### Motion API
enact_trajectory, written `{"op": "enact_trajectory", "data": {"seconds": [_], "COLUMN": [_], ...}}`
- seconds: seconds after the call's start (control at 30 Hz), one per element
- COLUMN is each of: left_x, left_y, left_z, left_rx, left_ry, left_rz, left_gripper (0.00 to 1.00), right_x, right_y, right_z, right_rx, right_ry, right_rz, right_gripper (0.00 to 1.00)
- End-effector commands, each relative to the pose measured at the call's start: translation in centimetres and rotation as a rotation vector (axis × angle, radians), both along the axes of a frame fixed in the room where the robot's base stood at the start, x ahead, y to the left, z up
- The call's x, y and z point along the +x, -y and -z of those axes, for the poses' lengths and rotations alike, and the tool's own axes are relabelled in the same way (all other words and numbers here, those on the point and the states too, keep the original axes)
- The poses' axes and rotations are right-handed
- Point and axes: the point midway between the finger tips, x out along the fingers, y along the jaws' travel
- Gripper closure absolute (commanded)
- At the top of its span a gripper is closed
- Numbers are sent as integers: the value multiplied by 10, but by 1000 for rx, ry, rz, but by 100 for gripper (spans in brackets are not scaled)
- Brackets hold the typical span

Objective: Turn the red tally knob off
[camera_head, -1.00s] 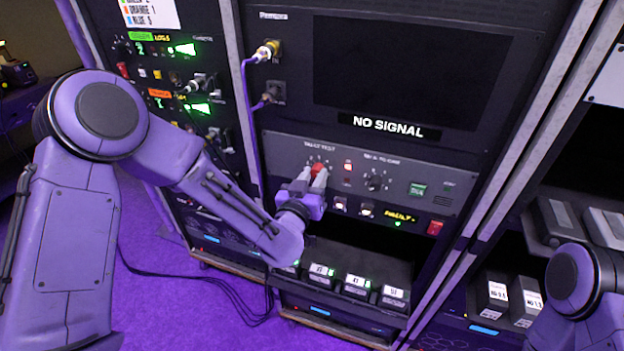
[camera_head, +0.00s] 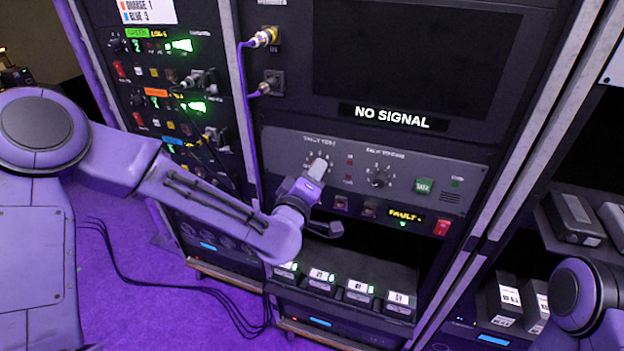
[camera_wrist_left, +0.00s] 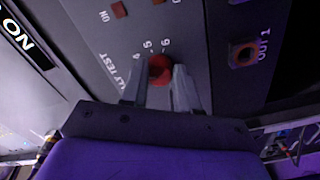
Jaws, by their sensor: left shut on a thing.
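The red tally knob (camera_wrist_left: 159,69) shows in the left wrist view on the grey panel, with the scale numbers and part of the "TALLY TEST" label around it. My left gripper (camera_wrist_left: 158,84) has one finger on each side of the knob and is shut on it. In the head view my left gripper (camera_head: 316,172) covers the knob under the tally test label. The knob's pointer direction cannot be told. The small lamp (camera_head: 349,161) right of the knob looks dim. My right gripper is out of view.
The "NO SIGNAL" screen (camera_head: 415,60) is above. Labelled batteries (camera_head: 320,279) stand below.

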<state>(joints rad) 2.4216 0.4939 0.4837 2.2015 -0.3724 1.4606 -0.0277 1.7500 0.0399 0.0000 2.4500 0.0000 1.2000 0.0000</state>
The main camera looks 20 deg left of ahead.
Motion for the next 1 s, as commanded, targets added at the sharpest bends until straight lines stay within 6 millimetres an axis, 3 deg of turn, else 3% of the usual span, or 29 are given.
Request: {"op": "enact_trajectory", "data": {"seconds": [1.0], "left_x": [0], "left_y": [0], "left_z": [4], "left_rx": [-965], "left_ry": [-34], "left_rz": [-1], "left_gripper": [100], "right_x": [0], "right_y": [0], "right_z": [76], "right_rx": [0], "right_ry": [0], "right_rz": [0], "right_gripper": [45]}}
